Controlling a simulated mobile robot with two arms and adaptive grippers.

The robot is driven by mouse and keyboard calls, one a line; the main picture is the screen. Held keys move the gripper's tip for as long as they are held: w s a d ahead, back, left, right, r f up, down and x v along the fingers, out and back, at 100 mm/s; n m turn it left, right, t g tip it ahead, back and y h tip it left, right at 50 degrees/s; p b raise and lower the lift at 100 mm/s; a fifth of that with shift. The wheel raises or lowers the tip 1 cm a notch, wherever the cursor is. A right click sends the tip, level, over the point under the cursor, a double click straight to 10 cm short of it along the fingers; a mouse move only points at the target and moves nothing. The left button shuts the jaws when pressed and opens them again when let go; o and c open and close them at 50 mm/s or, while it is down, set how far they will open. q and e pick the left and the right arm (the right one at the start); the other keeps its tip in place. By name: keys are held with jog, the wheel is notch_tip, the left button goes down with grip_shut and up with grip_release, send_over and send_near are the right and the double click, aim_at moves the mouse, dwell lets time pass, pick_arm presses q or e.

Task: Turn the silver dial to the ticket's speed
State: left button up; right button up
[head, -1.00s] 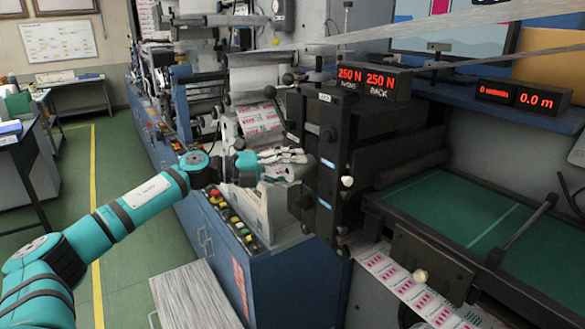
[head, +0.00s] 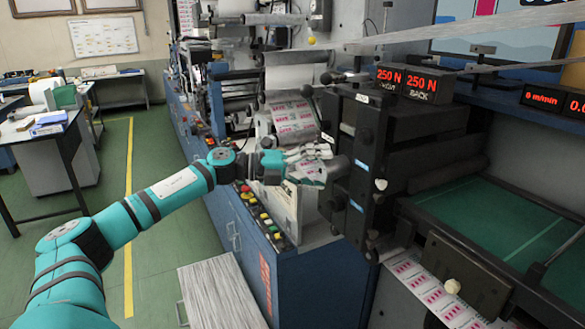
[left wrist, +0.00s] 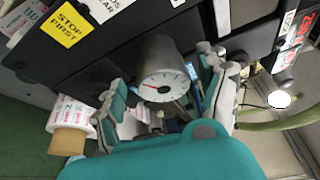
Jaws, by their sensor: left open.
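The silver dial (left wrist: 162,72) sticks out of a dark machine panel in the left wrist view. Its pale round face carries tick marks and a red pointer; I cannot read any numbers on it. My left gripper (left wrist: 163,95) is open, with one finger on each side of the dial. I cannot tell if the fingers touch it. In the head view the left gripper (head: 318,165) is at the side of the dark roller unit, and the dial is mostly hidden there. No ticket can be made out for certain. My right gripper is not in view.
Red displays (head: 408,84) read 250 N on top of the unit; another display (head: 541,97) reads 0 m/min. A yellow STOP FIRST label (left wrist: 68,22) is on the panel. Control buttons (head: 258,215) line the blue cabinet below my arm. A green table (head: 490,220) lies right.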

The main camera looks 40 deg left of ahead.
pick_arm(q)
jog(key=v, duration=1)
jog(key=shift+s+a+r, duration=0.1)
dwell(0.4)
